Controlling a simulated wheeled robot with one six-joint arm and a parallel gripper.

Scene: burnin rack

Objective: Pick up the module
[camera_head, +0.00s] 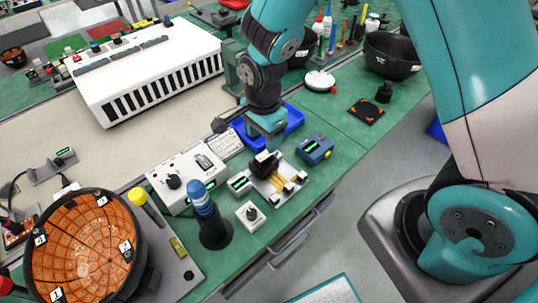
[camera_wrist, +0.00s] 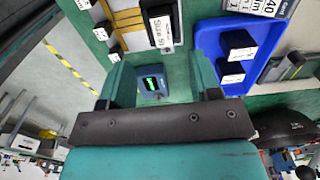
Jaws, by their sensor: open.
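A black module (camera_wrist: 160,24) with a white printed label sits in a pale fixture with gold strips (camera_wrist: 129,18) in the wrist view. In the head view the black module (camera_head: 265,163) is at the back of the fixture (camera_head: 262,187). Two more black modules, (camera_wrist: 237,44) and (camera_wrist: 232,72), lie in a blue tray (camera_wrist: 262,28), which also shows behind my gripper in the head view (camera_head: 293,117). My gripper (camera_head: 270,135) is open and empty above the bench, beside the tray and behind the fixture. Its fingers stand apart in the wrist view (camera_wrist: 160,60).
A small blue device (camera_head: 315,150) with a green display stands right of the fixture; it shows between my fingers in the wrist view (camera_wrist: 150,85). A white control box (camera_head: 186,173) and a dark blue-topped cylinder (camera_head: 210,220) stand left. Green bench (camera_head: 345,120) is partly clear at right.

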